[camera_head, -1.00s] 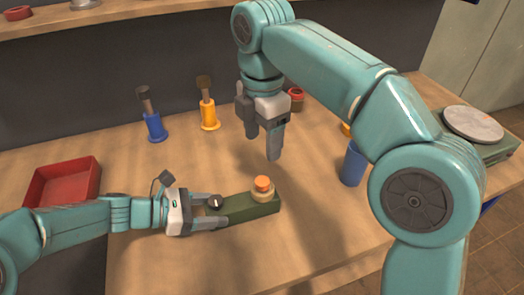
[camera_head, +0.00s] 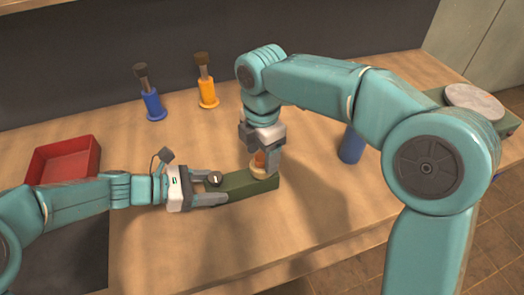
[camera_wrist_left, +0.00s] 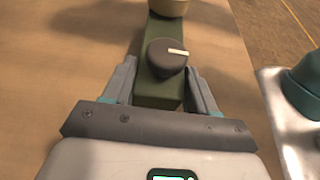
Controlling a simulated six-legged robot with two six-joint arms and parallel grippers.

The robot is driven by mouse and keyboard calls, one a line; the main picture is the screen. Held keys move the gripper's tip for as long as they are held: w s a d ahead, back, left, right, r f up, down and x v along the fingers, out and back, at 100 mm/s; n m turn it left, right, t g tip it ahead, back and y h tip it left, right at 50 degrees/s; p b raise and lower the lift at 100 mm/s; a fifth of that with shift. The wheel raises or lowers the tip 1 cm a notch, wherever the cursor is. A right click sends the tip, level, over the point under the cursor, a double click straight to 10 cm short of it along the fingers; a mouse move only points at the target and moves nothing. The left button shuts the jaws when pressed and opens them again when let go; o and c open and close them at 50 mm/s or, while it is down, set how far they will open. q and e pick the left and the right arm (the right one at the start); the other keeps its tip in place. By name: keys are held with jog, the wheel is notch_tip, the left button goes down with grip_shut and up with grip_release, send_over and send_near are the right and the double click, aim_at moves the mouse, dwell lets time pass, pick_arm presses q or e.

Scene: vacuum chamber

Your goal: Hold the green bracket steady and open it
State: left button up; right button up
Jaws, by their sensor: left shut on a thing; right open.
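The green bracket (camera_head: 240,187) lies on the wooden table as a long dark green block. It carries a dark knob (camera_head: 214,178) with a pale mark near its left end, and a cream collar with an orange cap (camera_head: 259,161) near its right end. My left gripper (camera_head: 208,190) is shut on the bracket's left end, one finger on each side; the left wrist view shows the bracket (camera_wrist_left: 160,92) between the fingers, with the knob (camera_wrist_left: 167,57) on top. My right gripper (camera_head: 262,160) points down over the orange cap, its open fingers around it and partly hiding it; contact is unclear.
A red tray (camera_head: 64,160) stands at the left. A blue-based brush (camera_head: 151,102) and an orange-based brush (camera_head: 206,92) stand at the back. A blue cup (camera_head: 351,145) is right of the bracket. A round grey plate (camera_head: 473,102) tops a green box at the far right.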

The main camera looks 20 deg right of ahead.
aim_at(262, 157)
grip_shut()
jog(key=shift+r, duration=0.15)
dwell(0.6)
jog(key=shift+r, duration=1.05)
jog(key=shift+r, duration=2)
pick_arm(q)
jog(key=o, duration=1.6)
